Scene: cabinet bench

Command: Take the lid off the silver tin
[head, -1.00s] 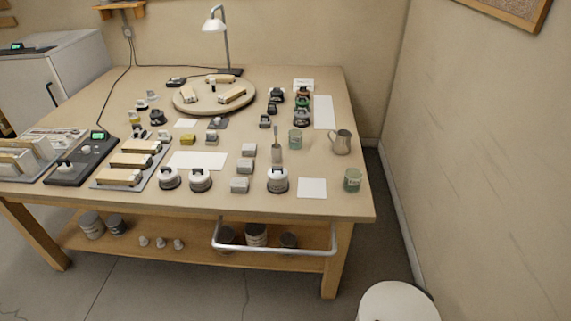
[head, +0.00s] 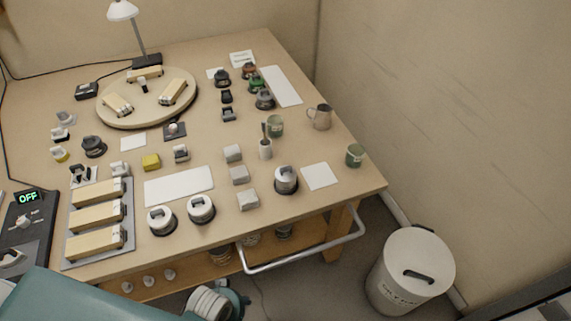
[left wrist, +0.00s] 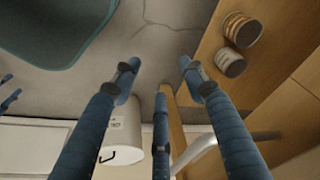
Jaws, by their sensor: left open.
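Several squat tins with pale silver-grey lids and dark handles stand on the bench in the head view: one tin at the front right (head: 286,180), and a pair at the front middle, a left tin (head: 161,221) and a right tin (head: 201,208). I cannot tell which is the silver tin; all three look lidded. My left gripper (left wrist: 160,78) shows in the left wrist view with its blue fingers spread and nothing between them. It is over the floor near the shelf, apart from the tins on the bench top. My right gripper is not in view.
A metal rail (head: 300,252) juts from the bench front. A white bin (head: 411,272) stands on the floor at right. The shelf holds tins (left wrist: 230,62).

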